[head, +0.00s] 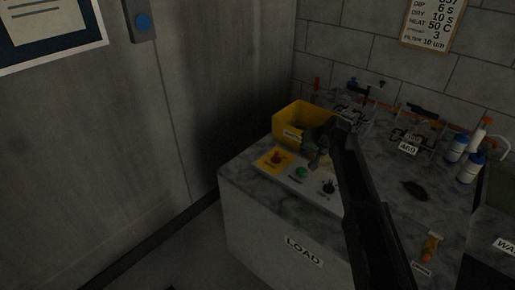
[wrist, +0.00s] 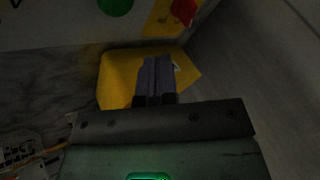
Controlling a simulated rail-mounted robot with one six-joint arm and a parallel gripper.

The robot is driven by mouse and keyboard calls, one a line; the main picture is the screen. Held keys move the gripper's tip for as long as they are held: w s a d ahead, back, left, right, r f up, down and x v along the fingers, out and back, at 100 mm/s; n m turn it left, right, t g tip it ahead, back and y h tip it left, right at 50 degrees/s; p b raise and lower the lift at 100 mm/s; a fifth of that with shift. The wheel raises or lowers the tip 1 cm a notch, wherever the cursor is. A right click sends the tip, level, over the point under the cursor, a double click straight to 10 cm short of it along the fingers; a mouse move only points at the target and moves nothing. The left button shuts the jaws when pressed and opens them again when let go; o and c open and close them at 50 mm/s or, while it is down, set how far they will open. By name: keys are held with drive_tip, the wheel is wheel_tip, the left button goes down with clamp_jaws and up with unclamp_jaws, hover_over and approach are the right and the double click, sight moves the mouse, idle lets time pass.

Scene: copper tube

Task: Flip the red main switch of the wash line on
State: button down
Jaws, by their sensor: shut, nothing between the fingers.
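The red main switch (head: 276,156) sits on a yellow plate (head: 265,165) at the left front corner of the marble-topped bench. In the wrist view the red switch (wrist: 184,11) shows at the top edge, partly cut off, on its yellow plate (wrist: 160,20). My gripper (head: 317,160) is right of the switch in the head view, above the panel and beside the yellow bin, apart from the switch. In the wrist view my gripper (wrist: 156,64) is shut, with its dark fingers together and nothing between them. The switch's position is too small to tell.
A green button (head: 301,172) and a black knob (head: 328,186) are right of the switch. A yellow bin (head: 289,121) stands behind it. The floor left of the bench is clear.

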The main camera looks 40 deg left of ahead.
sight(288, 162)
drive_tip(key=shift+w+d+r, duration=0.1)
drive_tip(key=shift+w, duration=0.05)
drive_tip(key=shift+d, duration=0.4)
drive_tip(key=b+x, duration=0.9)
drive_tip(key=x, duration=0.2)
drive_tip(key=shift+w, duration=0.15)
drive_tip(key=shift+s+a+r+p, duration=0.25)
drive_tip(key=shift+s+a, duration=0.2)
drive_tip(key=shift+a, duration=0.15)
drive_tip(key=shift+s+a+r+p, duration=0.25)
drive_tip(key=shift+s+a, duration=0.15)
drive_tip(key=shift+a, duration=0.15)
drive_tip(key=shift+s+a, duration=0.25)
drive_tip(key=shift+a, duration=0.1)
